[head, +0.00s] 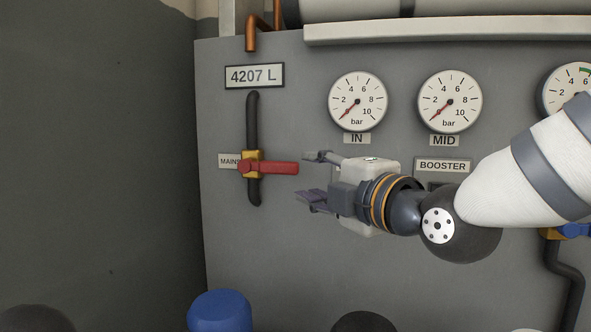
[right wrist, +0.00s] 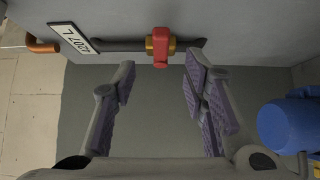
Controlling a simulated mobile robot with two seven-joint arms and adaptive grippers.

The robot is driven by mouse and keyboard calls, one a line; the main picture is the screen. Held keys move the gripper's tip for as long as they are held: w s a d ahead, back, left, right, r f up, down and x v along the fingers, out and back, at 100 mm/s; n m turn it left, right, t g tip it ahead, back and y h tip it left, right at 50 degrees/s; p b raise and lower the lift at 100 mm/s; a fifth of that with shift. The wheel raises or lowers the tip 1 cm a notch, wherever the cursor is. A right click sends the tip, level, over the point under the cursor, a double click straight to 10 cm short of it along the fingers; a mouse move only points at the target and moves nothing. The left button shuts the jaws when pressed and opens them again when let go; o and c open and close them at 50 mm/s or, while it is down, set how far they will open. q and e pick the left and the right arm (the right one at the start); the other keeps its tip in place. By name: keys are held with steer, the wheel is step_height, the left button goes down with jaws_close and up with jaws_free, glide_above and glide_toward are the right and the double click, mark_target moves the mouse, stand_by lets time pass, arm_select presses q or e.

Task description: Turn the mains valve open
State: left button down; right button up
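The mains valve is a yellow body (head: 251,164) on a dark vertical pipe, beside a partly covered "MAINS" label (head: 229,161). Its red lever (head: 277,168) lies horizontal, pointing right, across the pipe. My right gripper (head: 310,177) is open and empty, just right of the lever's free end and apart from it. In the right wrist view the red lever (right wrist: 160,46) shows beyond and between the two spread fingers (right wrist: 158,75). My left gripper is not in view.
The IN gauge (head: 357,101) and MID gauge (head: 450,101) read near zero. A "4207 L" plate (head: 254,76) is above the valve. A blue rounded object (head: 220,311) stands below; it also shows in the right wrist view (right wrist: 290,125). Left of the panel is bare wall.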

mark_target(283, 172)
steer(key=x, duration=1)
steer(key=shift+w+a+f+b, duration=0.3)
steer(key=shift+f, duration=0.05)
steer(key=shift+w+a+r, duration=0.2)
steer(key=shift+w+a, duration=0.05)
steer(key=shift+w, duration=0.1)
steer(key=shift+r, duration=0.1)
jaws_close()
